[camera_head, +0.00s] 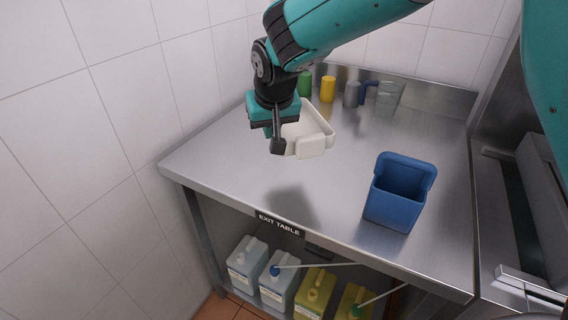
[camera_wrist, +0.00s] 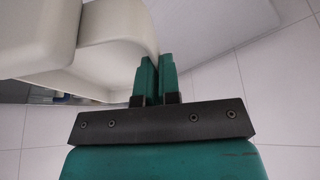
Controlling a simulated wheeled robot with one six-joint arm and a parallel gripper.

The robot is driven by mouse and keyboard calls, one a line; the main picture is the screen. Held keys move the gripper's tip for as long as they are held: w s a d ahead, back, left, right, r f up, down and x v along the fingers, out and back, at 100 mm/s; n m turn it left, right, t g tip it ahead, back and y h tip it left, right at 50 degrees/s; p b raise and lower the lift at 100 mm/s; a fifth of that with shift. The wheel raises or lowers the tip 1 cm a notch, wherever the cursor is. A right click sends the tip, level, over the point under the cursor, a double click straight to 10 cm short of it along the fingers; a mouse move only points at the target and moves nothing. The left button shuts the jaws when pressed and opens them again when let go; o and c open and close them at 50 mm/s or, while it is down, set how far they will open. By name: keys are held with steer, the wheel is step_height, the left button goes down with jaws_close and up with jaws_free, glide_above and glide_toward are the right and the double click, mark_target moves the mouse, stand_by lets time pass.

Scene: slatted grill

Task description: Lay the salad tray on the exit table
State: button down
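The salad tray (camera_head: 318,122) is a white, walled tray with a blocky end, in the air above the exit table (camera_head: 230,163). A dark shadow lies on the steel top below it, apart from the tray. My gripper (camera_head: 278,136) is at the tray's left side, its fingers close together on the tray's wall. In the wrist view the teal fingers (camera_wrist: 156,80) meet the white tray wall (camera_wrist: 105,50). The exact grip is partly hidden, and I cannot see salad in the tray.
A blue open bin (camera_head: 393,200) stands at the table's front right. Green, yellow (camera_head: 328,89) and grey containers and a clear jug (camera_head: 388,97) stand along the back. Jerrycans (camera_head: 280,278) fill the shelf below. A tiled wall bounds the left. The table's front left and middle are clear.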

step_height(320, 180, down, 14)
steer(key=shift+r+p, duration=0.2)
steer(key=shift+p, duration=0.85)
steer(key=shift+f, duration=0.1)
steer(key=c, duration=1.8)
jaws_free()
steer(key=shift+f, duration=0.1)
steer(key=o, duration=0.5)
steer(key=shift+c, duration=0.2)
